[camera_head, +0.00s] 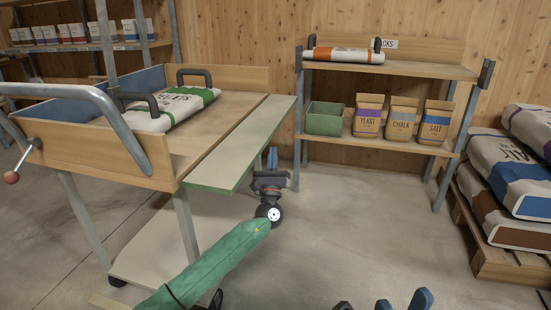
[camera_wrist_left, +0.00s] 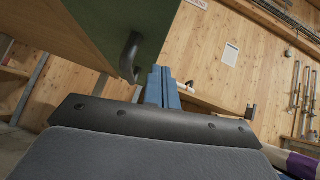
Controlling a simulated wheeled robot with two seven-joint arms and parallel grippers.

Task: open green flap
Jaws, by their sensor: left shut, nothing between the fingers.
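The green flap (camera_head: 240,147) runs along the right side of the wooden cart. It appears about level with the cart's top, with its pale face up and a green edge. In the left wrist view its dark green face (camera_wrist_left: 125,18) carries a black curved handle (camera_wrist_left: 131,57). My left gripper (camera_head: 272,157) is just right of the flap's outer edge, its blue fingers pointing up. In the wrist view the left gripper (camera_wrist_left: 162,84) is shut and empty, close beside the handle; contact cannot be told.
A sack with a green stripe (camera_head: 173,108) lies on the cart (camera_head: 95,137). A shelf (camera_head: 390,68) behind holds a green bin (camera_head: 324,118) and paper bags. Stacked sacks (camera_head: 508,170) lie on a pallet (camera_head: 500,262) at the right. The floor between is clear.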

